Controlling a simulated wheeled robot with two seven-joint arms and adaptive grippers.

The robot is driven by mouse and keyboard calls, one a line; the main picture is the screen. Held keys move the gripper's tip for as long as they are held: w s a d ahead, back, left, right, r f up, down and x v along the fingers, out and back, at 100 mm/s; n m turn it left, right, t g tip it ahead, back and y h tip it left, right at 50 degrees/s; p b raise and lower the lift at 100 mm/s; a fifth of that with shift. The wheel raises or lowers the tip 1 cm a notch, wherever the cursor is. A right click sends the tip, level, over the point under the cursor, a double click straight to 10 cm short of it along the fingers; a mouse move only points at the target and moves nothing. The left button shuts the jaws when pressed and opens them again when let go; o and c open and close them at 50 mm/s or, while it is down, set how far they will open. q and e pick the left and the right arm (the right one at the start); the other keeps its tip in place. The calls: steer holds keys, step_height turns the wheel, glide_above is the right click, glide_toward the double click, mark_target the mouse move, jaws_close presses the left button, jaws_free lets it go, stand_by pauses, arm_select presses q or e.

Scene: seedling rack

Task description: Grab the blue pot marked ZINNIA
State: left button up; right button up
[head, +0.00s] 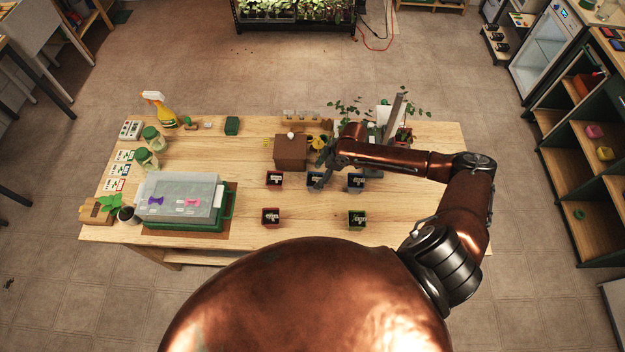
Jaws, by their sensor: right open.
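Two blue pots with dark soil and small label plates stand in the back row on the wooden table in the head view: one blue pot (313,179) near the middle and another blue pot (356,182) to its right. The lettering is too small to read, so I cannot tell which is marked ZINNIA. My right gripper (321,178) is open, reaching down at the middle blue pot and partly covering it. I cannot tell whether the fingers touch the pot. My left gripper is not in view.
A red pot (274,179) stands left of the gripper. Another red pot (271,217) and a green pot (357,218) stand in front. A brown box (290,153) is close behind. A lidded propagator tray (181,196) occupies the left. The table's front middle is clear.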

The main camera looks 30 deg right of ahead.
mark_target(315, 180)
steer(key=x, duration=0.1)
steer(key=p+x, duration=0.1)
steer(key=shift+s+f, duration=0.2)
steer(key=shift+f, duration=0.3)
steer(key=shift+x, duration=1.1)
steer(key=shift+f, duration=0.25)
steer(key=c, duration=1.2)
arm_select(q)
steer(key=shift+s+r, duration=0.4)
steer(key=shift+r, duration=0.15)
arm_select(e)
steer(key=shift+w, duration=0.1)
steer(key=shift+c, duration=0.8)
